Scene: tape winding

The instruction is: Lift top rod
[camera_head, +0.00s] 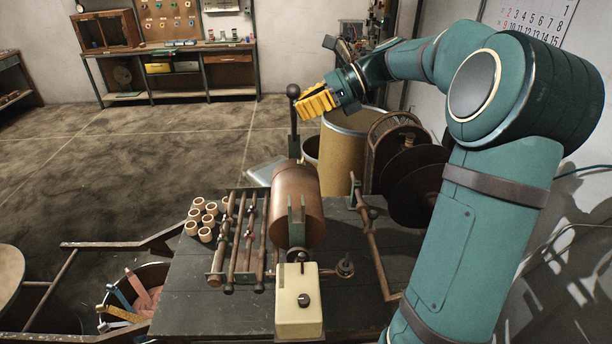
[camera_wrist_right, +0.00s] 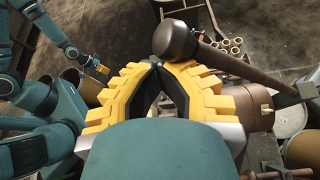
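An upright dark rod (camera_head: 294,130) with a round black knob (camera_head: 293,91) stands behind the copper-coloured roll (camera_head: 295,203) on the machine. My right gripper (camera_head: 306,104) is just right of the rod, near its knob. In the right wrist view the yellow fingers (camera_wrist_right: 157,66) meet at their black tips, with nothing seen between them. The knob (camera_wrist_right: 174,40) and rod (camera_wrist_right: 228,65) lie just past the tips; whether they touch cannot be told. My left gripper (camera_wrist_right: 101,69) shows small in the right wrist view, its fingers too small to read.
The dark workbench (camera_head: 200,300) carries several wooden tubes (camera_head: 205,222), a rack of rods (camera_head: 240,245) and a cream control box (camera_head: 299,302). A tan drum (camera_head: 343,150) and dark discs (camera_head: 415,185) stand close below my right arm. Open floor lies at the left.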

